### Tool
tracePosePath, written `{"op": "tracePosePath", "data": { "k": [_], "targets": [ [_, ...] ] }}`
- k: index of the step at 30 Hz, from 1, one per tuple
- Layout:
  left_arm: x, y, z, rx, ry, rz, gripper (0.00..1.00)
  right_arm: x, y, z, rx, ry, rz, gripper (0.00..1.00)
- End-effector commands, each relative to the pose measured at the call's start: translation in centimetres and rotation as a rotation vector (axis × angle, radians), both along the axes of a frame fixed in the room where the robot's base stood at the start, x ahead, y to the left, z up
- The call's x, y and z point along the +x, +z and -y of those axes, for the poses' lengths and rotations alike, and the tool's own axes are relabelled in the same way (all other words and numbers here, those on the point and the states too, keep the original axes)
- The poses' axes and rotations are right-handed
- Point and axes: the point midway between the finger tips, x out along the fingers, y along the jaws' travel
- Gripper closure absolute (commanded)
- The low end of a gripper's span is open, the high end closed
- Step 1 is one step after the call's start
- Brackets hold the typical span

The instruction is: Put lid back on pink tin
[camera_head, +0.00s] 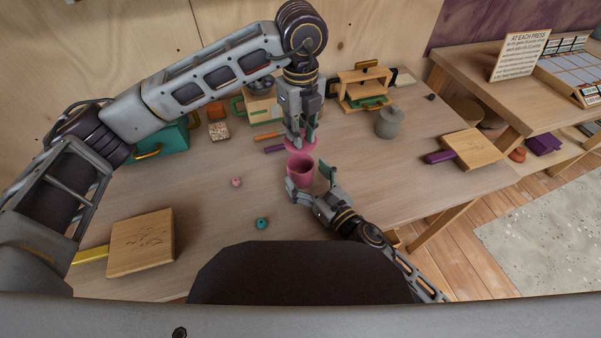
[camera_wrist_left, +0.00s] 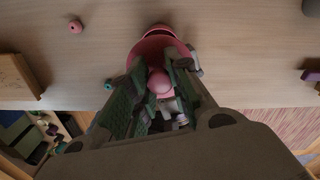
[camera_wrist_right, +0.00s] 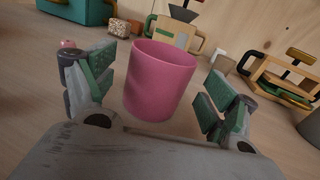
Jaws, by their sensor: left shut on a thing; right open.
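The pink tin (camera_head: 300,172) stands upright on the table, its top uncovered. It fills the middle of the right wrist view (camera_wrist_right: 160,82). The pink lid (camera_head: 303,149) is held just behind and above the tin, apart from it as far as I can tell. My left gripper (camera_head: 300,138) points down and is shut on the lid's round knob (camera_wrist_left: 159,83). In the left wrist view the lid (camera_wrist_left: 150,47) hides most of the tin. My right gripper (camera_head: 314,188) is low at the near side of the tin, open, with one finger on each side; contact is unclear.
A small pink bead (camera_head: 236,182) and a teal bead (camera_head: 261,223) lie left of the tin. A grey canister (camera_head: 389,123) and wooden stand (camera_head: 364,84) are behind right. Boards lie left (camera_head: 142,243) and right (camera_head: 470,150). Table immediately left and right of the tin is clear.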

Motion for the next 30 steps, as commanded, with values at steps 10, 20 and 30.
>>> {"op": "tracePosePath", "data": {
  "k": [10, 20, 30],
  "targets": [
    [0.0, 0.0, 0.0, 0.0, 0.0, 0.0, 0.97, 1.8, 0.0, -1.2, 0.001, 0.0, -0.001, 0.14],
    [0.0, 0.0, 0.0, 0.0, 0.0, 0.0, 0.97, 2.6, 0.0, -1.8, 0.0, 0.0, -0.001, 0.14],
    [0.0, 0.0, 0.0, 0.0, 0.0, 0.0, 0.97, 2.6, 0.0, -1.8, 0.0, 0.0, -0.001, 0.22]
  ]
}}
